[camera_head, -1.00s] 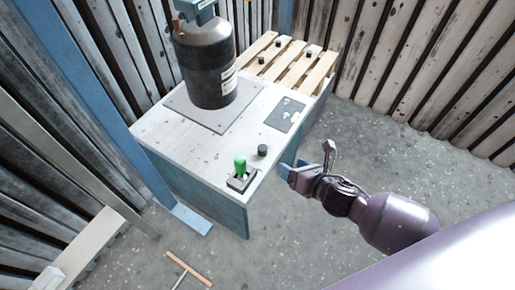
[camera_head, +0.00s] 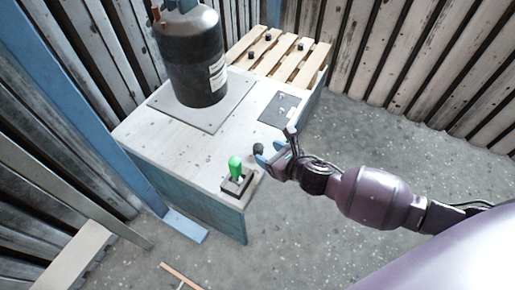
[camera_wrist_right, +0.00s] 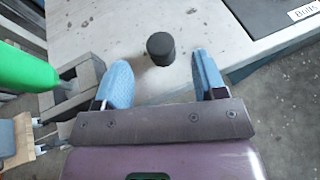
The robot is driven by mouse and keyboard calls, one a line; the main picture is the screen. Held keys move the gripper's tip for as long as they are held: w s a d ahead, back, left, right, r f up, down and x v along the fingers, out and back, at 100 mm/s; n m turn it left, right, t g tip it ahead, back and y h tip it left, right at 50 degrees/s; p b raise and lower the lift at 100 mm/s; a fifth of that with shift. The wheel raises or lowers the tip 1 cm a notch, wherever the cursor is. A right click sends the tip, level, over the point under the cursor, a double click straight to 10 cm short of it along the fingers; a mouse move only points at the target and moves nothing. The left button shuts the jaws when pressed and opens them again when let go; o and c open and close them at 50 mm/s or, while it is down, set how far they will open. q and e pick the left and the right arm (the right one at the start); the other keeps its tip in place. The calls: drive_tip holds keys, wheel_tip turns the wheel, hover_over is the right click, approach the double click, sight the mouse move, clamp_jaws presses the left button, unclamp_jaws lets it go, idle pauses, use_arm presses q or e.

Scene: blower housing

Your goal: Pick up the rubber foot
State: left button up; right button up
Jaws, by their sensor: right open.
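The rubber foot (camera_head: 258,149) is a short black cylinder on the pale top of the housing bench, close to its right edge. In the right wrist view the rubber foot (camera_wrist_right: 160,48) stands just beyond the fingertips, roughly centred between them. My right gripper (camera_head: 274,151) is open, with blue finger pads, and in the head view it partly overlaps the foot. The right wrist view shows the open gripper (camera_wrist_right: 161,72) empty, its fingers apart from the foot. My left gripper is in neither view.
A green-handled item in a dark holder (camera_head: 234,184) stands left of the foot. A black tank (camera_head: 190,60) on a grey plate stands behind. A dark labelled plate (camera_head: 281,109) lies at the right edge. A slatted wooden pallet (camera_head: 275,62) holds several small black pieces.

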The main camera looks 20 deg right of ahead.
sight(261, 149)
drive_tip(key=x, duration=0.1)
drive_tip(key=b+x, duration=0.1)
drive_tip(key=x, duration=0.1)
drive_tip(key=shift+a+f, duration=0.1)
drive_tip(key=shift+f, duration=0.3)
drive_tip(key=shift+w+a+b, duration=0.2)
drive_tip(key=shift+w+b, duration=0.25)
drive_tip(key=shift+w, duration=0.3)
drive_tip(key=c, duration=1)
